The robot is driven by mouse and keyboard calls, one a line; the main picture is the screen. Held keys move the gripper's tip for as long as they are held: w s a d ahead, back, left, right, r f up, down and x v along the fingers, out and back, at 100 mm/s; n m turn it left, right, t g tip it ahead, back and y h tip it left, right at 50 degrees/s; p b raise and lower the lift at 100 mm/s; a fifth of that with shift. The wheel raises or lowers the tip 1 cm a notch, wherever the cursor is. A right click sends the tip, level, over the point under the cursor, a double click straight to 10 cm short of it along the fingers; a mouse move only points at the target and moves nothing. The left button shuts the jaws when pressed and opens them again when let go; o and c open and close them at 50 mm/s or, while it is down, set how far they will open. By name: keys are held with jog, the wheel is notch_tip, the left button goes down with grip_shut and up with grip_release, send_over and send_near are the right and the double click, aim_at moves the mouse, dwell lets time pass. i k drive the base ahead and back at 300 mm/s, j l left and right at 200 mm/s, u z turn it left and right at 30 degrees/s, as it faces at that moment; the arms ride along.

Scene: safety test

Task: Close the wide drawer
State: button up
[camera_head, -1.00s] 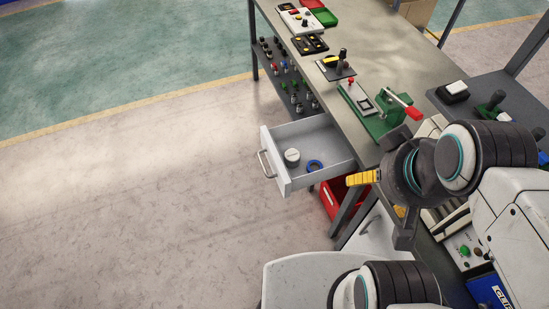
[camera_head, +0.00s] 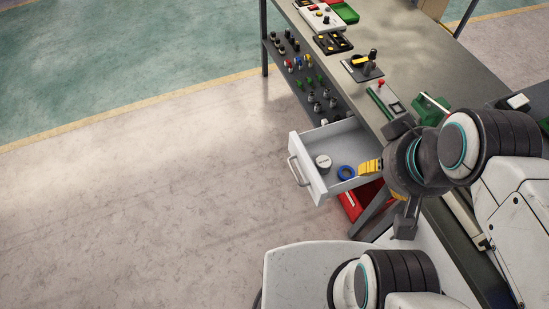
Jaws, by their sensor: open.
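The wide drawer (camera_head: 309,177) is white and pulled out from under the workbench (camera_head: 415,62), with its front panel and handle (camera_head: 298,171) facing left. Inside it lie a white-grey round part (camera_head: 323,162) and a blue ring (camera_head: 346,173).
A red bin (camera_head: 353,204) sits below the drawer by the bench leg. A lower shelf (camera_head: 301,75) holds several small knobs. Switch boxes and a green-based tool (camera_head: 431,108) stand on the bench. The floor left of the drawer is clear.

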aim_at(345, 142)
jog(key=i+j, duration=0.15)
jog(key=j, duration=0.35)
jog(key=i+j+z, duration=0.1)
jog(key=j, duration=0.4)
jog(key=i+j, duration=0.2)
jog(key=j, duration=0.35)
jog(key=i+j+z, duration=0.1)
jog(key=j, duration=0.4)
jog(key=i+j, duration=0.2)
jog(key=j, duration=0.35)
jog(key=i+j+z, duration=0.1)
jog(key=j, duration=0.45)
jog(key=i+j, duration=0.1)
jog(key=j, duration=0.4)
jog(key=i+j+z, duration=0.1)
jog(key=j, duration=0.45)
